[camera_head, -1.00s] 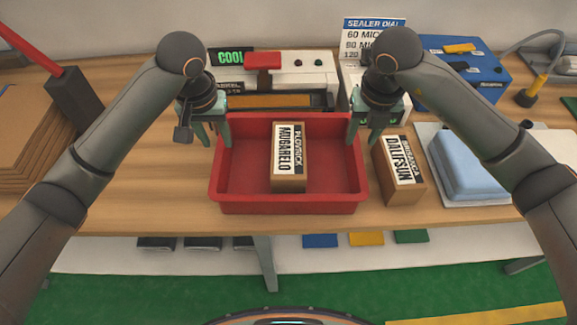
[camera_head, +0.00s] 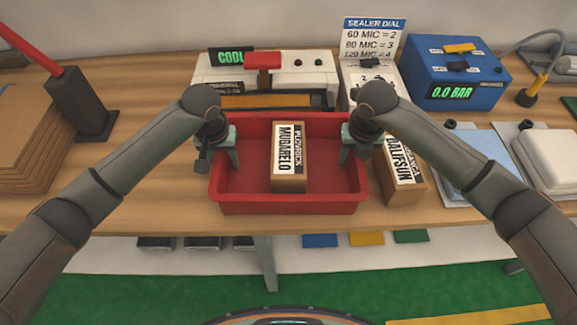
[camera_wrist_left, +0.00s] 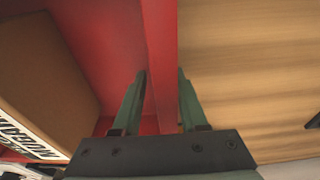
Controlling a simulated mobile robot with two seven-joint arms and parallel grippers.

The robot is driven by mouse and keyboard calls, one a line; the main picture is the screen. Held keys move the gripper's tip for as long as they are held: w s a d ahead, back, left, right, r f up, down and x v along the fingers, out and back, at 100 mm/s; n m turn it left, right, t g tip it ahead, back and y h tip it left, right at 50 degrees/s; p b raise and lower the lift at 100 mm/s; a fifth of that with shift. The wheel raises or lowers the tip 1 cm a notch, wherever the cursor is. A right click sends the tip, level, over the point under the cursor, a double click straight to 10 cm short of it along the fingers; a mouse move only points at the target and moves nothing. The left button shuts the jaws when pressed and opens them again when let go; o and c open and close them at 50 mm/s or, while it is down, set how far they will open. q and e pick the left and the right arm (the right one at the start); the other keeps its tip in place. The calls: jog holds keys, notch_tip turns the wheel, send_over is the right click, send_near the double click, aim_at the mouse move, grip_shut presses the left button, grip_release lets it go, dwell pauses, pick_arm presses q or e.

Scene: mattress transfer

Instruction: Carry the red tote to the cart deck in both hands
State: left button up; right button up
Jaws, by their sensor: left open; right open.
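The red tote (camera_head: 290,207) sits on the wooden table, with a brown box labelled MUGARELO (camera_head: 289,158) standing inside it. My left gripper (camera_head: 222,155) is open at the tote's left wall. In the left wrist view, its two fingers (camera_wrist_left: 160,95) straddle the red wall (camera_wrist_left: 162,40), one inside and one outside, with a gap visible. The box (camera_wrist_left: 40,75) shows at left there. My right gripper (camera_head: 359,160) is open at the tote's right wall; its fingers are partly hidden. I cannot pick out a cart deck in these views.
A second labelled box (camera_head: 402,180) stands close to the tote's right side. A sealer machine (camera_head: 312,72) and a blue device (camera_head: 462,75) stand behind. Flat cardboard (camera_head: 25,150) lies at left, pale blue and white packs (camera_head: 480,155) at right. The table's front edge is just before the tote.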

pick_arm(q)
grip_shut()
pick_arm(e)
grip_shut()
pick_arm(q)
jog(key=shift+w+r, duration=0.1)
pick_arm(e)
jog(key=shift+w+r, duration=0.1)
dwell(0.8)
